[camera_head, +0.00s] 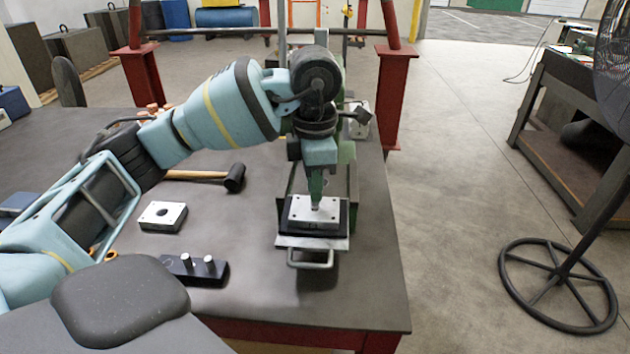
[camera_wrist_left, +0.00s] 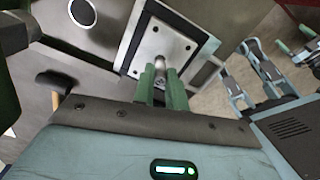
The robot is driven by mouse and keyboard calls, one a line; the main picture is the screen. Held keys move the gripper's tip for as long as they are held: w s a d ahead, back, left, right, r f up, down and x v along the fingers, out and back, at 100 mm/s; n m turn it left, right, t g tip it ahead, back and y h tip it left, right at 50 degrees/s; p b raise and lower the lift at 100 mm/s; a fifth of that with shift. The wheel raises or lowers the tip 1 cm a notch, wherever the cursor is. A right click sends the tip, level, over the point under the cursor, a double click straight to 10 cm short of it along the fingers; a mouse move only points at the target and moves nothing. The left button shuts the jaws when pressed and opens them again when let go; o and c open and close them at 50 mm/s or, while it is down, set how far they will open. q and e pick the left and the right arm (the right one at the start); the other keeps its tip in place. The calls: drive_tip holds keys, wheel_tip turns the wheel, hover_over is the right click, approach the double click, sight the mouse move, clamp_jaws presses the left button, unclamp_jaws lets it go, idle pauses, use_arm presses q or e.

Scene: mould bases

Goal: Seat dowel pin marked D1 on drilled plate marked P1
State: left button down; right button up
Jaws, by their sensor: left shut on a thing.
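A light metal plate with holes (camera_head: 299,209) lies on the dark top of a fixture with a front handle. It also shows in the wrist view (camera_wrist_left: 146,52). My left gripper (camera_head: 316,196) points down over the plate's middle. In the wrist view its green fingers (camera_wrist_left: 161,84) are shut on a silver dowel pin (camera_wrist_left: 161,62). The pin's lower end is at or just above the plate; I cannot tell whether it is in a hole. No D1 or P1 mark can be read.
A second plate with a large central hole (camera_head: 162,216) lies left of the fixture (camera_head: 312,242). A black block (camera_head: 180,275) holds two upright pins (camera_head: 209,263) near the front. A mallet (camera_head: 235,178) lies behind. The table's front right corner is clear.

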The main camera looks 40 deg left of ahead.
use_arm(q)
drive_tip(key=shift+f, duration=0.3)
use_arm(e)
drive_tip(key=shift+w, duration=0.3)
use_arm(q)
drive_tip(key=shift+f, duration=0.3)
use_arm(e)
drive_tip(key=shift+s+f, duration=0.1)
drive_tip(key=shift+s, duration=0.05)
drive_tip(key=shift+s+f, duration=0.1)
drive_tip(key=shift+s, duration=0.15)
use_arm(q)
drive_tip(key=c, duration=1.3)
unclamp_jaws()
drive_tip(key=shift+c, duration=0.2)
use_arm(e)
drive_tip(key=shift+s, duration=0.1)
drive_tip(key=shift+w, duration=0.2)
use_arm(q)
wheel_tip(320, 180, up, 7)
drive_tip(key=shift+r+p, duration=0.15)
drive_tip(key=shift+p, duration=0.15)
drive_tip(key=shift+r, duration=0.25)
use_arm(e)
drive_tip(key=shift+w+r, duration=0.15)
drive_tip(key=shift+r, duration=0.4)
